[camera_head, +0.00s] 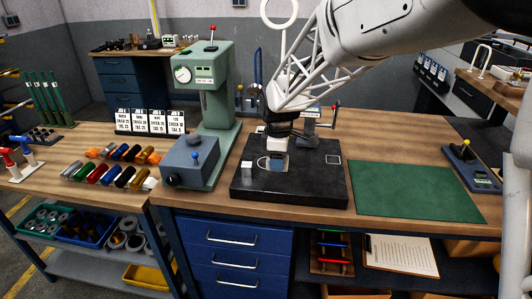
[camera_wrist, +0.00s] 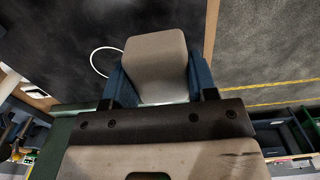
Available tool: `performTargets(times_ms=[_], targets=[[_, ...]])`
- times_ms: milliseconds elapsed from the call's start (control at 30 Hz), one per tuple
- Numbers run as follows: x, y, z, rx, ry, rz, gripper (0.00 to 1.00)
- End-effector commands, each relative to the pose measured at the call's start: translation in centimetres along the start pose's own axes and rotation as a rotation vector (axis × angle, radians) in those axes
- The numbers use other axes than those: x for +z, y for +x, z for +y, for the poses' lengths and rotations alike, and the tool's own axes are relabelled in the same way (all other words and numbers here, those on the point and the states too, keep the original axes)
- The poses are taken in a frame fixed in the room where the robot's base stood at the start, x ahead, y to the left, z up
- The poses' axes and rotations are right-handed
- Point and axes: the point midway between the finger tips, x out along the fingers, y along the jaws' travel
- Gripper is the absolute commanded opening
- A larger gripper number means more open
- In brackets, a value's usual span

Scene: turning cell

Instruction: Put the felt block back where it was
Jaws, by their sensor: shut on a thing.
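The felt block (camera_wrist: 155,62) is a plain beige-grey block with rounded edges, seen close up in the wrist view. My gripper (camera_wrist: 158,80) is shut on it, with one blue finger on each side. In the head view my gripper (camera_head: 274,164) points down over the black plate (camera_head: 300,190), beside a white ring outline. A white ring line (camera_wrist: 93,62) also shows left of the block in the wrist view.
A small pale block (camera_head: 247,171) stands on the plate left of my gripper. A white square outline (camera_head: 333,159) marks the plate's right side. A green press (camera_head: 214,100) and grey-blue box (camera_head: 190,160) stand left. The green mat (camera_head: 415,191) is bare.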

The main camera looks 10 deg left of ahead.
Motion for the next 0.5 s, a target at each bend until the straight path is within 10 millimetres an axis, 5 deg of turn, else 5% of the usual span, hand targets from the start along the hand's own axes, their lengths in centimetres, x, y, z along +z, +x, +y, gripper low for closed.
performTargets(times_ms=[500], targets=[[-0.4, 0.1, 1.0, 0.001, 0.0, 0.0, 0.3]])
